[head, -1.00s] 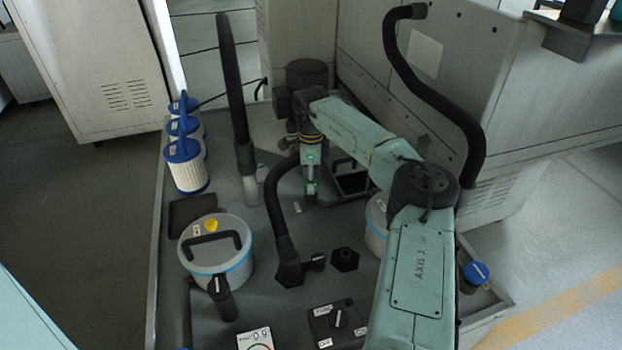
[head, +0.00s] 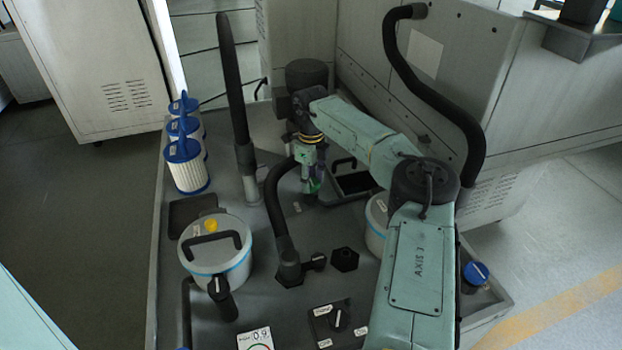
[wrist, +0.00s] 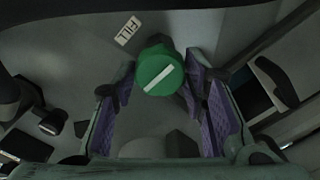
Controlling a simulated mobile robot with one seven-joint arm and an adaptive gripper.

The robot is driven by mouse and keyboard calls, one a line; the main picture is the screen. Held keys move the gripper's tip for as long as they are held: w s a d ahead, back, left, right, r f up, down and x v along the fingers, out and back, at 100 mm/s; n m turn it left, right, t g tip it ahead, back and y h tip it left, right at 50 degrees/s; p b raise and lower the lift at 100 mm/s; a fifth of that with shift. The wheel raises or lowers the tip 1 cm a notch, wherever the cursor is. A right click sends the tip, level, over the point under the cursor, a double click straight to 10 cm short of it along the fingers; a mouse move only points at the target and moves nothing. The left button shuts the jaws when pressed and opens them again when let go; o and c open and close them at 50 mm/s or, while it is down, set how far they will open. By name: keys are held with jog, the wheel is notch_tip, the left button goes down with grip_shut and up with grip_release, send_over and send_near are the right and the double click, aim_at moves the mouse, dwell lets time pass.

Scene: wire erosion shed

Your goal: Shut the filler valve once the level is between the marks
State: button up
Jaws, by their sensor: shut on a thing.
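The filler valve's green knob (wrist: 160,72) has a white bar across its top and sits beside a "FILL" label (wrist: 128,31) in the wrist view. The bar slants from lower left to upper right. My gripper (wrist: 162,74) is shut on the knob, with a purple-padded finger on each side. In the head view my gripper (head: 312,180) is low over the back of the grey deck, behind a black hose, and mostly hides the knob. I cannot make out a level or its marks in either view.
A black hose (head: 274,205) rises just left of my gripper. A lidded canister (head: 215,255), white-and-blue filters (head: 186,168) and an upright black tube (head: 234,80) stand to the left. A dial box (head: 337,322) and a gauge reading 0.9 (head: 256,337) are in front.

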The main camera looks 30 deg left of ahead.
aim_at(311, 182)
jog(key=o, duration=1.2)
jog(key=shift+r, duration=0.15)
notch_tip(311, 182, up, 12)
jog(key=shift+f, duration=0.1)
dwell(0.4)
